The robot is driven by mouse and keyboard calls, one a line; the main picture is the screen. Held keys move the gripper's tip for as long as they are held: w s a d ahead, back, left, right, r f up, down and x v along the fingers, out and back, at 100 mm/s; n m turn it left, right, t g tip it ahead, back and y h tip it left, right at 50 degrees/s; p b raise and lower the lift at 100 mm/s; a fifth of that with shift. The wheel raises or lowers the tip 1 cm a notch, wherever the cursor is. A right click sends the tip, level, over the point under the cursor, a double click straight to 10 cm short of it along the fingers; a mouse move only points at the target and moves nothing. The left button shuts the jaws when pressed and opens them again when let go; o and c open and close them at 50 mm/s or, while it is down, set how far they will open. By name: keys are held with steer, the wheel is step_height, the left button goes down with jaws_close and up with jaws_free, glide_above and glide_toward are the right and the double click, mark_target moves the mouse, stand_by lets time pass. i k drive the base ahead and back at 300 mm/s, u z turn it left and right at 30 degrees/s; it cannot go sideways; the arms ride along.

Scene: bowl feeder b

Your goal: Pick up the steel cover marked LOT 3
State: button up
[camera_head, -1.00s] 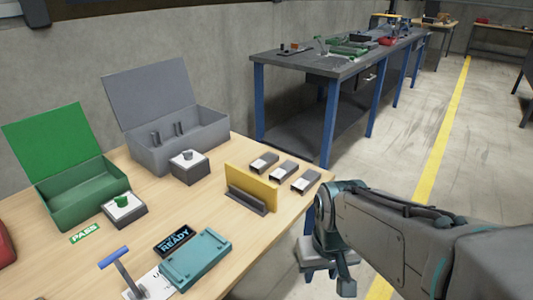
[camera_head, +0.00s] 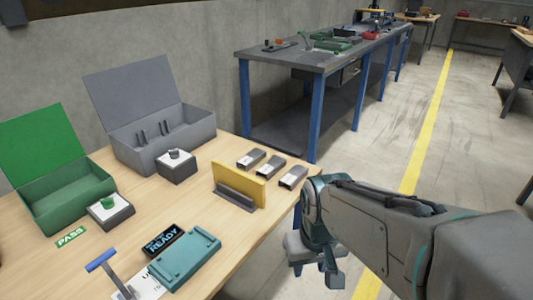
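Three small dark steel covers with pale labels lie in a row near the far right edge of the wooden table: a left one (camera_head: 251,158), a middle one (camera_head: 271,167) and a right one (camera_head: 293,177). The labels are too small to read, so I cannot tell which is marked LOT 3. My gripper (camera_head: 316,275) hangs pointing down beyond the table's right edge, to the right of and lower in the picture than the covers. Its fingers appear apart, with nothing seen between them. It touches no cover.
A yellow upright plate (camera_head: 240,185) stands in front of the covers. Further left are an open grey box (camera_head: 165,150), an open green box (camera_head: 65,205), two button blocks and a teal fixture (camera_head: 185,260). A dark workbench (camera_head: 310,58) stands behind.

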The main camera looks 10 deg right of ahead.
mark_target(275, 163)
steer(key=z, duration=0.05)
steer(key=k, duration=0.65)
steer(key=z, duration=0.55)
steer(key=i, duration=1.35)
steer(key=u, duration=0.85)
steer(key=i, duration=0.45)
steer(key=u, duration=0.6)
